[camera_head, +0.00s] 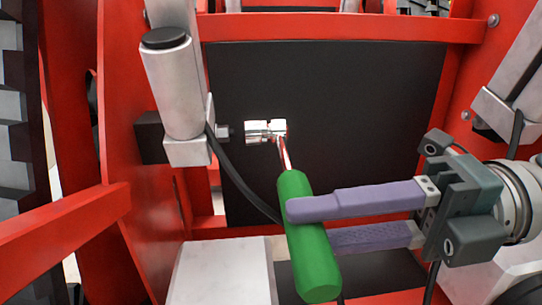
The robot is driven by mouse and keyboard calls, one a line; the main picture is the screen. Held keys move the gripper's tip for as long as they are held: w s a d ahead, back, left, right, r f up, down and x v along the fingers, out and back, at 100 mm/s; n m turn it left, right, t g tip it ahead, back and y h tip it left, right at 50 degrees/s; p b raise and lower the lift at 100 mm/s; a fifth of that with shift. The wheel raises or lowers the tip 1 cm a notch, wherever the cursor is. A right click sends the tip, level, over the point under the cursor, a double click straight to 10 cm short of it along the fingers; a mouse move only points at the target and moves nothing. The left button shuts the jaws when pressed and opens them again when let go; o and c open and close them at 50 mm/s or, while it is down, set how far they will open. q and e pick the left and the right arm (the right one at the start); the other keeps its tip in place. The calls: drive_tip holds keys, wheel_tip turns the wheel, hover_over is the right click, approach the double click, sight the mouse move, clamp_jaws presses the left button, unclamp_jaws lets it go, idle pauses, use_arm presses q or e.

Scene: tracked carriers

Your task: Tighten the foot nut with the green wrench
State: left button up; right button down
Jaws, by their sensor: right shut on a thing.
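The green wrench has a thick green handle (311,245) and a thin metal shaft that runs up to a shiny metal head. My right gripper (300,218) comes in from the right and is shut on the green handle, one purple finger across its front and the other lower behind it. The shiny foot nut (257,132) is at the end of a bolt beside the grey cylinder's foot. The wrench head is at the nut's right side; I cannot tell how far it is seated. My left gripper is not in view.
A grey cylinder (178,95) with a black cap stands left of the nut on a red frame (115,120). A black cable (238,185) hangs below the nut. A dark panel (340,110) lies behind. A pale block (222,272) is at the bottom.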

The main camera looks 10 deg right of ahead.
idle(0.6)
drive_tip(key=shift+a, duration=0.4)
drive_tip(key=shift+p, duration=0.4)
drive_tip(key=shift+w+a, duration=0.1)
drive_tip(key=shift+a, duration=0.2)
idle(0.8)
idle(0.8)
drive_tip(key=shift+a, duration=0.15)
drive_tip(key=shift+w+a+p, duration=0.1)
drive_tip(key=shift+a+p, duration=0.2)
idle(0.5)
